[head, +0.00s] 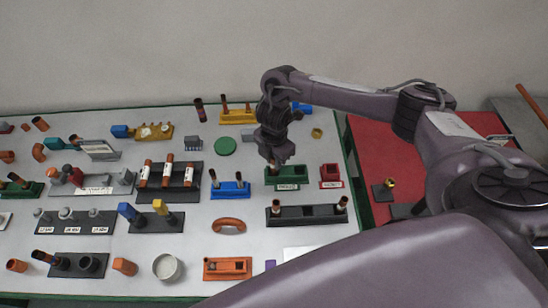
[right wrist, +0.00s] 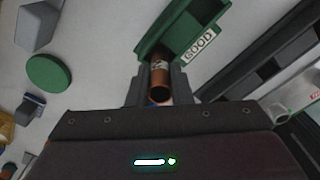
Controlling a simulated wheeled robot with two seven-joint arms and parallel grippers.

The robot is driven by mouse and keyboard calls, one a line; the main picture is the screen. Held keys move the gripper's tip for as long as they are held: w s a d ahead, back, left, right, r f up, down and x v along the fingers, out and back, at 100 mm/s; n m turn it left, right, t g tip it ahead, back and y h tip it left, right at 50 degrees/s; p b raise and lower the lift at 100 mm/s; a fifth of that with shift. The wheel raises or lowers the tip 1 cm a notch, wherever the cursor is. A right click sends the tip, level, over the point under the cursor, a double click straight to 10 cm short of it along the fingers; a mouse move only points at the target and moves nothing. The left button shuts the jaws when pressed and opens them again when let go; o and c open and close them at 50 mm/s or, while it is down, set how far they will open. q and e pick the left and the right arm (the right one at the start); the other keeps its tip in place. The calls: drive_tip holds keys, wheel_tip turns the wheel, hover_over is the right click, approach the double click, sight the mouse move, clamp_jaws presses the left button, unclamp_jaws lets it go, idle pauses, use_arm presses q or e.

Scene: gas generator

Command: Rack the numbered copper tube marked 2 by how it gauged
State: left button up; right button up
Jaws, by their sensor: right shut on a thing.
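My right gripper (head: 273,160) is shut on a copper tube (right wrist: 159,82), seen nearly end-on between the fingers in the right wrist view. A pale mark shows on the tube, but I cannot read its number. The green rack (head: 286,184) with a white label is right at the gripper; the label reads GOOD in the right wrist view (right wrist: 172,40). The tube's far end meets the near part of this rack; I cannot tell whether it is inside or just above it. A small red rack (head: 331,184) with a white label stands to its right. My left gripper is not in view.
A dark rack (head: 305,215) with upright tubes lies in front of the green rack. A blue holder (head: 229,189) with two tubes is to the left, and a green disc (head: 225,146) lies behind it. Several other fixtures and tubes crowd the table's left half.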

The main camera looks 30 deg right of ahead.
drive_tip(key=shift+f+b, duration=0.35)
drive_tip(key=shift+f, duration=0.2)
drive_tip(key=o, duration=0.9)
wheel_tip(320, 180, up, 3)
drive_tip(key=shift+f, duration=0.2)
wheel_tip(320, 180, up, 4)
drive_tip(key=shift+r+p, duration=0.2)
drive_tip(key=shift+p, duration=0.5)
drive_tip(key=shift+r, duration=0.4)
drive_tip(key=shift+s, duration=0.1)
